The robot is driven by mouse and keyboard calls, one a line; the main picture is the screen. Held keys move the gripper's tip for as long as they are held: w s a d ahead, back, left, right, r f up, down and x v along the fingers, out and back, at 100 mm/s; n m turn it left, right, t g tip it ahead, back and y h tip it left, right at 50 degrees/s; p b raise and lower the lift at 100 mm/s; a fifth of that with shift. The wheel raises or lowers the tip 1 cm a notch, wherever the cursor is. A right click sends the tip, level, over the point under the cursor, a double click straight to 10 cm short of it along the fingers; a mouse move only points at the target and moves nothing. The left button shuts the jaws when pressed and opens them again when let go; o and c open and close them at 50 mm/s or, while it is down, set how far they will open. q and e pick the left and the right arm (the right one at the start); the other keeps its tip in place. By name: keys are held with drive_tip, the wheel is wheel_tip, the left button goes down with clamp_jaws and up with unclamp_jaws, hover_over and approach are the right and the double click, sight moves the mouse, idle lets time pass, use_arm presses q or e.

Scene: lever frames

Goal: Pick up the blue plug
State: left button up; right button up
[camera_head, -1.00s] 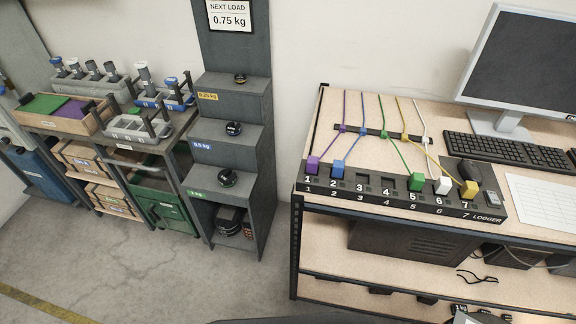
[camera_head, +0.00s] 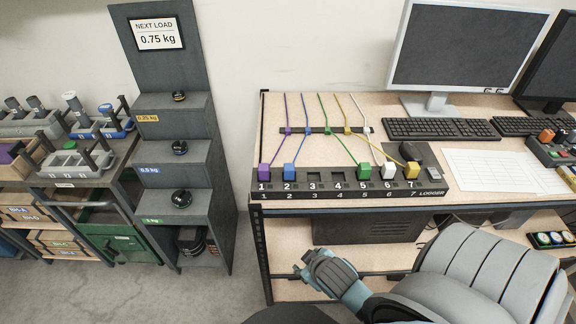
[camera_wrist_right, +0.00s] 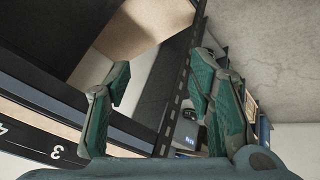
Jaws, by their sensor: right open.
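The blue plug (camera_head: 289,172) stands upright in slot 2 of the black logger strip (camera_head: 325,187) at the table's front edge. A blue cable runs from its back to a bar behind. My right gripper (camera_head: 303,267) is below and in front of the table edge, lower than the plug and clear of it. In the right wrist view my right gripper (camera_wrist_right: 160,85) is open and empty. The strip's numbers 3 and 4 show upside down at that view's left; the blue plug is not seen there. My left gripper is not in view.
A purple plug (camera_head: 264,172) sits close left of the blue one. Green (camera_head: 364,171), white (camera_head: 388,170) and yellow (camera_head: 412,170) plugs stand further right; slots 3 and 4 are empty. A grey chair (camera_head: 480,265) stands at the front right. A weight stand (camera_head: 205,215) is left of the table.

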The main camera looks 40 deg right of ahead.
drive_tip(key=w+d+r+n+t+h, duration=0.15)
drive_tip(key=w+r+n+t, duration=0.35)
drive_tip(key=w+r, duration=0.65)
drive_tip(key=w+d+r+n+t+h, duration=0.1)
drive_tip(key=w+d+r+n+t, duration=0.15)
drive_tip(key=w+r+t, duration=0.9)
drive_tip(key=s+a+r+n+y, duration=0.1)
drive_tip(key=a+r+n+y, duration=0.2)
drive_tip(key=r+n+y, duration=0.35)
drive_tip(key=a+r+n+y, duration=0.4)
drive_tip(key=r+n, duration=0.4)
drive_tip(key=r, duration=0.1)
drive_tip(key=n+g+h+b, duration=0.2)
drive_tip(key=n+g+b, duration=0.4)
drive_tip(key=n+g, duration=1.5)
hover_over(291, 166)
drive_tip(key=s+d, duration=0.2)
wheel_tip(291, 166, down, 17)
drive_tip(key=n+t, duration=0.1)
drive_tip(key=p+x, duration=0.1)
drive_tip(key=x, duration=0.6)
drive_tip(key=shift+w+a+f, duration=0.1)
drive_tip(key=shift+w+f, duration=0.05)
drive_tip(key=shift+w, duration=0.05)
drive_tip(key=shift+w+a+f, duration=0.1)
drive_tip(key=shift+c, duration=0.8)
clamp_jaws()
